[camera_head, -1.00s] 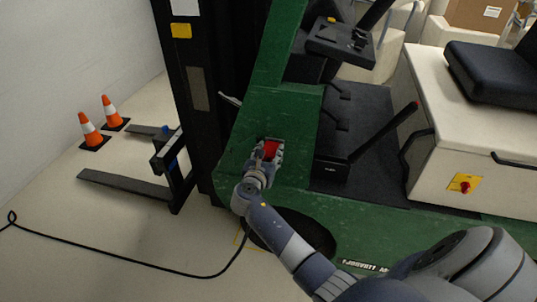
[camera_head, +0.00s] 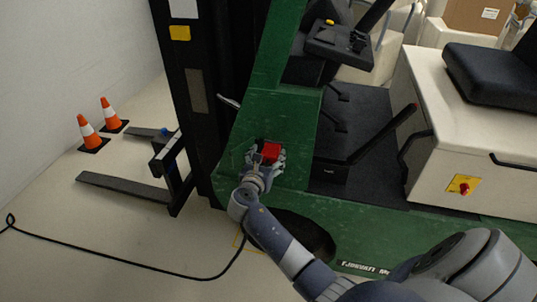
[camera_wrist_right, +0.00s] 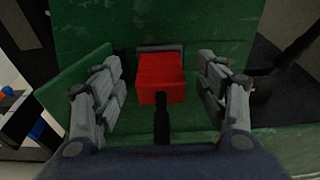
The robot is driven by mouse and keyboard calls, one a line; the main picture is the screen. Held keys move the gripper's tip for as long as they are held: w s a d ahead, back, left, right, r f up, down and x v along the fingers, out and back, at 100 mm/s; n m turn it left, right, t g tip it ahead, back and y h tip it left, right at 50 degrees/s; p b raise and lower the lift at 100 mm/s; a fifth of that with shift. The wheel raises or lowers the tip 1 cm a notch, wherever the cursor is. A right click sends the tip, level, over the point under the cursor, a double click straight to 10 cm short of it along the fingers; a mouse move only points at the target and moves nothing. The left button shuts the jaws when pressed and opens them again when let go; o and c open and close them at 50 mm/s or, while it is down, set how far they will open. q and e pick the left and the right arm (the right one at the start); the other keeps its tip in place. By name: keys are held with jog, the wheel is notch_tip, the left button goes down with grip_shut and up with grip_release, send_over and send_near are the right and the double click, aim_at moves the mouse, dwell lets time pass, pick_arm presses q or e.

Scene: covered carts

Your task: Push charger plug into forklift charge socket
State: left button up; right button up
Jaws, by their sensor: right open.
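The red charger plug (camera_head: 271,151) is at the charge socket on the green side of the forklift (camera_head: 285,110). In the right wrist view the red plug (camera_wrist_right: 161,78) sits against a grey socket frame (camera_wrist_right: 160,47), with its black cable (camera_wrist_right: 162,122) coming toward me. I cannot tell how deep the plug sits. My right gripper (camera_head: 265,160) is open around the plug. In the right wrist view its fingers (camera_wrist_right: 162,88) stand apart on both sides, with gaps to the plug. My left gripper is not in view.
The black cable (camera_head: 130,262) runs along the floor to the left. Two orange cones (camera_head: 88,132) stand by the wall near the forks (camera_head: 125,188). A lever (camera_head: 385,133) and the cream seat box (camera_head: 450,140) are to the right.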

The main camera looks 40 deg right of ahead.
jog(key=v, duration=1)
jog(key=shift+r, duration=0.2)
jog(key=shift+a, duration=0.1)
jog(key=s+a+f+m+g+y, duration=0.1)
jog(key=s+a+f+y, duration=0.15)
jog(key=f, duration=0.75)
jog(key=s+a+f+m+g+y, duration=0.1)
jog(key=f+m+y, duration=0.15)
jog(key=f, duration=0.75)
jog(key=s+a+f+m+g+y, duration=0.1)
jog(key=s+a+f+m+y, duration=0.1)
jog(key=s+f, duration=0.45)
jog(key=s+a+f+m+g+y, duration=0.15)
jog(key=s+f, duration=0.25)
jog(key=f, duration=0.6)
jog(key=s+f+m+g+y, duration=0.1)
jog(key=s+f+m, duration=0.4)
jog(key=s, duration=0.6)
jog(key=s+f+m+g+y, duration=0.1)
jog(key=s+f+m, duration=0.4)
jog(key=s, duration=0.6)
jog(key=s+a+f+m+g+y, duration=0.1)
jog(key=s+f+m+g, duration=0.2)
jog(key=s+f+m, duration=0.3)
jog(key=s, duration=0.5)
jog(key=shift+s+m, duration=0.35)
jog(key=shift+m, duration=0.05)
